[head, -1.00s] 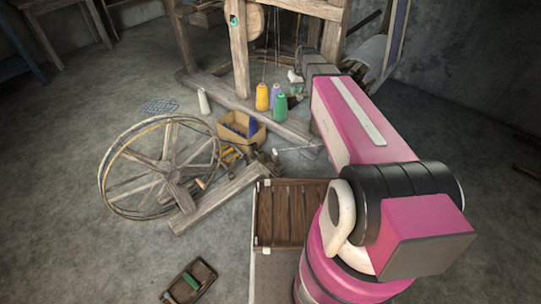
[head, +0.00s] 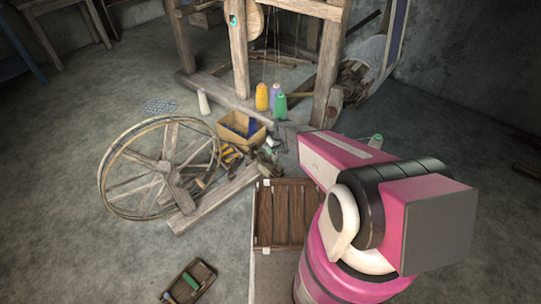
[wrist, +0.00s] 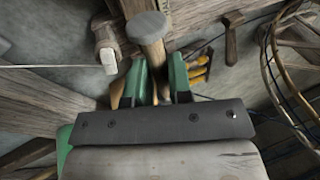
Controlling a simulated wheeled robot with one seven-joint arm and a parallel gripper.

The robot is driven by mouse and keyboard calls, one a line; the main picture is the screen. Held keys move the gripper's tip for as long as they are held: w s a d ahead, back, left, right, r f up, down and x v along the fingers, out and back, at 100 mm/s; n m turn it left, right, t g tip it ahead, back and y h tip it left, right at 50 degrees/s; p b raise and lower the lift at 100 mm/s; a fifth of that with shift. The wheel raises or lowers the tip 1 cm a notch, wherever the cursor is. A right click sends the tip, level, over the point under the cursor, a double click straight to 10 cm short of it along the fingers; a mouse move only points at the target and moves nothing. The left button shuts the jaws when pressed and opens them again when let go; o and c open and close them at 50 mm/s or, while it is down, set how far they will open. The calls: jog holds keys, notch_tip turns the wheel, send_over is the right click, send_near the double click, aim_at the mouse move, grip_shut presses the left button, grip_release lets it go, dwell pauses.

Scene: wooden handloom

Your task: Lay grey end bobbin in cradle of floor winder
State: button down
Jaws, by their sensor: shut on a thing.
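My gripper (wrist: 158,82) has green fingers shut on the grey end bobbin (wrist: 147,26), a wooden shaft with a round grey end that sticks out beyond the fingertips. In the head view my gripper (head: 273,141) is low near the head end of the floor winder (head: 222,198), and the bobbin is too small there to tell clearly. The winder's large spoked wheel stands at the left, and its rim shows at the right edge of the wrist view (wrist: 268,65). The cradle cannot be made out for certain. The bobbin appears held above the winder, not resting in it.
A cardboard box (head: 258,137) with blue contents sits behind the winder. Yellow and green thread cones (head: 262,97) stand by the loom beam. A slatted wooden crate (head: 290,215) is in front. A small dark tray (head: 188,283) lies on open floor.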

jog(key=x, duration=0.3)
jog(key=shift+s+d, duration=0.2)
jog(key=shift+f, duration=3.45)
jog(key=c, duration=0.9)
grip_release()
jog(key=shift+c, duration=0.2)
jog(key=v, duration=1)
jog(key=shift+r, duration=0.35)
jog(key=shift+d, duration=0.15)
